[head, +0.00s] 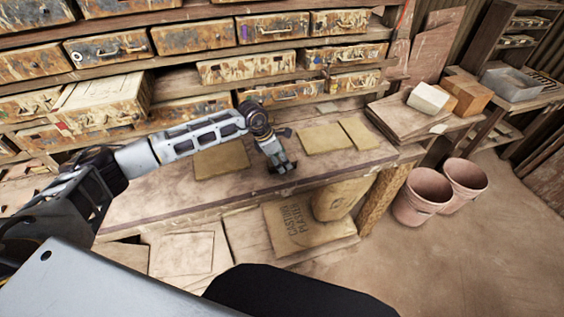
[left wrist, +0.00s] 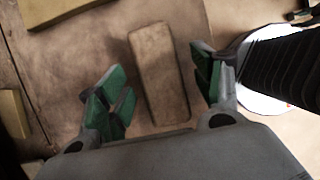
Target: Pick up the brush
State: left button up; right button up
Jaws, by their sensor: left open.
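My left gripper (head: 282,168) reaches down to the front part of the wooden bench (head: 150,205). In the left wrist view, my left gripper (left wrist: 155,85) is open, with its green pads apart on either side of a brown rectangular block (left wrist: 158,72). The block lies on the bench, and clear gaps show between it and both pads. It may be the brush seen from above, as no bristles or handle can be made out. In the head view the gripper hides it. My right gripper is in neither view.
Flat tan slabs (head: 222,160) and (head: 325,138) lie on the bench. Drawers (head: 195,38) rise behind it. A plaster bag (head: 297,225) sits on a lower shelf. Pink buckets (head: 422,195) stand on the floor at right. A white disc (left wrist: 262,98) shows in the wrist view.

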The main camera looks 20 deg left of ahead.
pick_arm(q)
jog(key=shift+w+d+f, duration=0.15)
jog(key=shift+d+f, duration=0.05)
jog(key=shift+f, duration=0.35)
jog(key=shift+f+b, duration=0.25)
jog(key=shift+b, duration=0.1)
dwell(0.8)
jog(key=c, duration=1.1)
